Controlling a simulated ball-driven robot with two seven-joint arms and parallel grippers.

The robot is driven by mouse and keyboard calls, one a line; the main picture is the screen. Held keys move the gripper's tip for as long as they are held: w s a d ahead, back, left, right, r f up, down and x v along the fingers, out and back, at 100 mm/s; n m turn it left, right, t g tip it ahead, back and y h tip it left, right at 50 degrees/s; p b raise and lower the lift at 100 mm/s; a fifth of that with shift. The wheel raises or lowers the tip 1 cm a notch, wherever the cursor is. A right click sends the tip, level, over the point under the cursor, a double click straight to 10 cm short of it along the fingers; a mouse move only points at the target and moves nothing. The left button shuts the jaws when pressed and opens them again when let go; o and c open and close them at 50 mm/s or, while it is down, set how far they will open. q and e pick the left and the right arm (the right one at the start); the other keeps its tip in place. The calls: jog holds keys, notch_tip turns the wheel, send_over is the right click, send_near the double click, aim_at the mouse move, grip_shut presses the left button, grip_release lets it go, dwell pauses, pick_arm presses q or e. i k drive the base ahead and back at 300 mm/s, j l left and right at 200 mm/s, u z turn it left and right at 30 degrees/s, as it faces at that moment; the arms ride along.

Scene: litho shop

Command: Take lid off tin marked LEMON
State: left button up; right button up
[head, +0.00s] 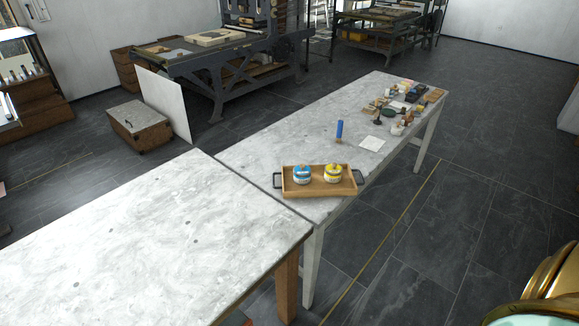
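Two small tins stand side by side in a wooden tray (319,194) on the grey-white table. The left one is a blue tin (302,174) and the right one is a yellow tin (333,174). Both have pale bands around the body with marks too small to read, so I cannot confirm which says LEMON. Each seems to have its lid on, with a small knob on top. The tray has dark handles at its ends. Neither of my grippers is in view.
A nearer marbled table (140,245) is bare and meets the tray's table (270,145). A blue cylinder (339,130) and a white sheet (371,143) lie beyond the tray, with clutter at the far end. Dark floor (460,230) is open at right.

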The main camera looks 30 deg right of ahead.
aim_at(334, 168)
jog(key=l+u, duration=1.1)
